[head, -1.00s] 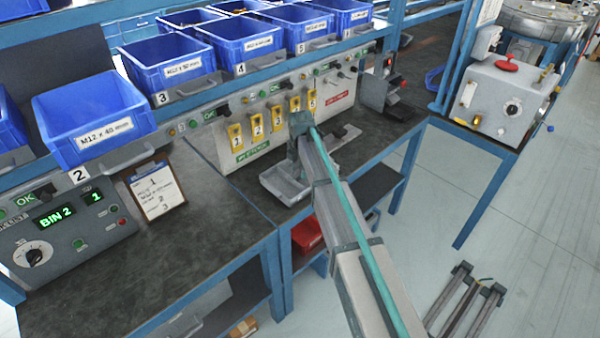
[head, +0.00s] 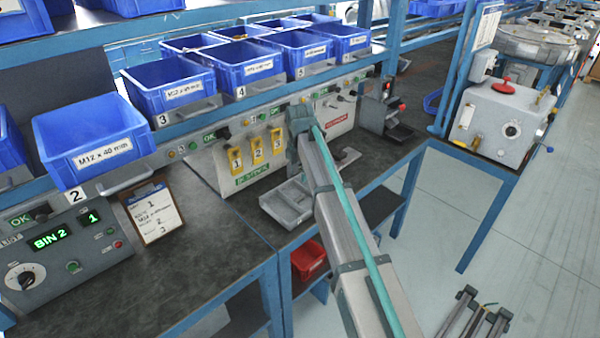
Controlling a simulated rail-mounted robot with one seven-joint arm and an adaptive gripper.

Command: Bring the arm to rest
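My arm (head: 340,215) reaches from the lower right up over the front edge of the bench. Its far end (head: 300,122) is in front of the panel with the yellow numbered tags. My gripper cannot be made out; it is hidden behind the end of the arm. I cannot tell whether it holds anything.
A grey tray (head: 283,207) lies on the dark bench (head: 205,235) just below the arm's end. Blue bins (head: 92,140) line the shelf above. A clipboard (head: 153,212) leans beside the BIN 2 control box (head: 62,250). A grey machine (head: 500,120) stands at right, with open floor before it.

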